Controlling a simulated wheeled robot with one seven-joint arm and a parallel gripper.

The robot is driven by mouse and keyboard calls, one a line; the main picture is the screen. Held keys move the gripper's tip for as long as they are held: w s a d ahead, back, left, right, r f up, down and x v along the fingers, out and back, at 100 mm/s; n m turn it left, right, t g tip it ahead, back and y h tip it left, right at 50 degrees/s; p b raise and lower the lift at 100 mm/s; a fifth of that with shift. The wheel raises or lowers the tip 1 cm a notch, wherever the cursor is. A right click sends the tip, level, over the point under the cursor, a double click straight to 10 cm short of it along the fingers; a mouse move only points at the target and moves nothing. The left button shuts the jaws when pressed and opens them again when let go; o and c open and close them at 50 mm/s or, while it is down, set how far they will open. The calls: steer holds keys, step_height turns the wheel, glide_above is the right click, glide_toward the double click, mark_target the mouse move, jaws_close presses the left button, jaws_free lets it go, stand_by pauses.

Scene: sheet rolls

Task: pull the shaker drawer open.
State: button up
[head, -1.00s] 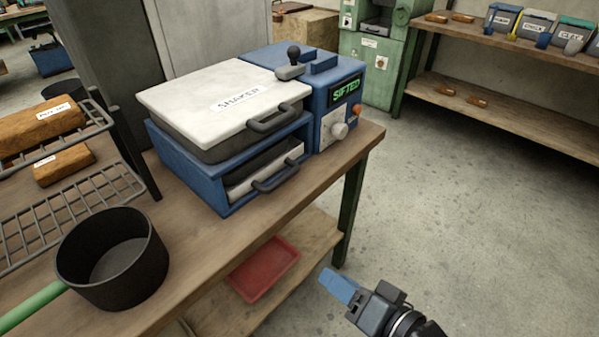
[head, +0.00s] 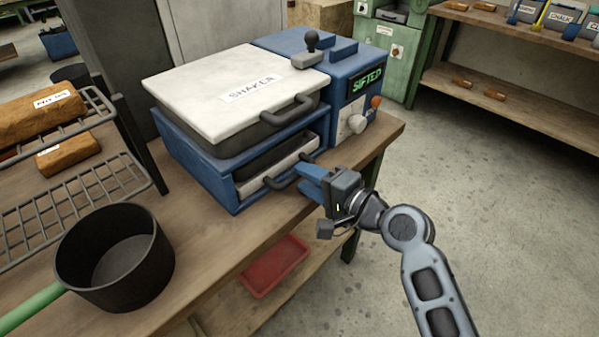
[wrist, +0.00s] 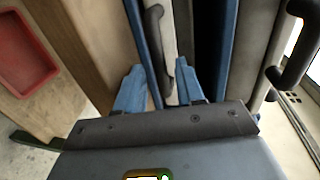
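The blue shaker (head: 222,187) stands on the wooden bench with a white lid marked SHAKER (head: 235,85). Its lower drawer (head: 250,187) has a pale front that sits about flush with the housing, and a dark curved handle (head: 282,184). My gripper (head: 308,180) is at the right end of this handle, in front of the shaker. In the wrist view, the blue fingers of my gripper (wrist: 160,82) are apart, with the drawer handle (wrist: 155,25) running in between them. I cannot tell whether either finger touches it.
The lid handle (head: 280,112) is just above the drawer. A red tray (head: 273,267) lies on the lower shelf. The floor at the right is clear.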

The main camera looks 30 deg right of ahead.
steer(key=shift+x, duration=1.55)
jaws_close()
